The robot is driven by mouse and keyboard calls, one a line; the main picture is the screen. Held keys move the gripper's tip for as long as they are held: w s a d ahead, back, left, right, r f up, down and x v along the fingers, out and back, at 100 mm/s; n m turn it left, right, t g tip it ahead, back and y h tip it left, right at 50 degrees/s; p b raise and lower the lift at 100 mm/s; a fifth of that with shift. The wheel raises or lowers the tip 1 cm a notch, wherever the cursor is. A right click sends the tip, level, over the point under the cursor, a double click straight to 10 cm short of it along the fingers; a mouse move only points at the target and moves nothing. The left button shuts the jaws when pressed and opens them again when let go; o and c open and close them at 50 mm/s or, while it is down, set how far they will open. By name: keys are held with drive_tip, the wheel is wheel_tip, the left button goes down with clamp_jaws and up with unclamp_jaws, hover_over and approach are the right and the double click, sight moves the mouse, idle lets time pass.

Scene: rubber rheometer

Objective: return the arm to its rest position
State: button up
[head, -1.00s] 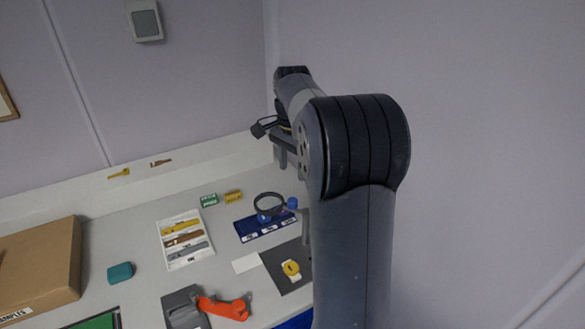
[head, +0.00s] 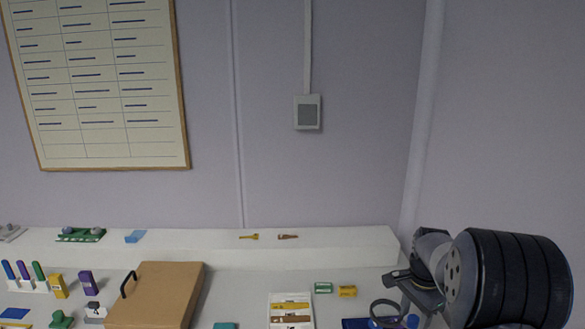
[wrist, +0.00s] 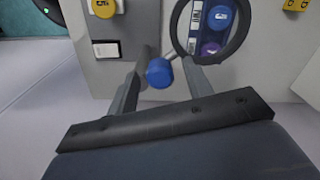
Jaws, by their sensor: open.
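My arm (head: 500,280) is at the lower right of the head view, bent over the right end of the bench. My gripper (wrist: 161,68) is open and empty in the wrist view, its two fingers apart and pointing over the bench. A blue knob (wrist: 159,73) appears between the fingers in that view, beside a dark ring (wrist: 240,30); I see no finger shut on it. The ring also shows in the head view (head: 374,318), below the gripper end of the arm. The fingertips are hard to make out in the head view.
A cardboard box (head: 158,290) with a black handle stands on the bench. A white card (head: 290,299), a green block (head: 323,287) and a yellow block (head: 347,290) lie left of my arm. A raised white ledge (head: 330,241) runs along the wall. The wall is close on the right.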

idle(0.5)
wheel_tip(320, 180, up, 11)
drive_tip(key=b, duration=0.1)
wheel_tip(320, 180, down, 11)
drive_tip(key=shift+f+p, duration=0.1)
drive_tip(key=shift+p, duration=0.4)
drive_tip(key=n, duration=0.2)
drive_tip(key=s+a+n, duration=0.1)
drive_tip(key=n, duration=0.1)
drive_tip(key=shift+s+b, duration=0.15)
drive_tip(key=shift+b, duration=0.2)
drive_tip(key=n, duration=0.2)
drive_tip(key=s+n, duration=0.1)
drive_tip(key=n, duration=0.1)
drive_tip(key=shift+s+a+b, duration=0.1)
drive_tip(key=shift+s+b, duration=0.1)
drive_tip(key=shift+b, duration=0.2)
wheel_tip(320, 180, up, 7)
drive_tip(key=s+n+b, duration=0.2)
drive_tip(key=n, duration=0.6)
drive_tip(key=shift+s+d+f, duration=0.2)
drive_tip(key=shift+s+d, duration=0.05)
drive_tip(key=shift+d, duration=0.1)
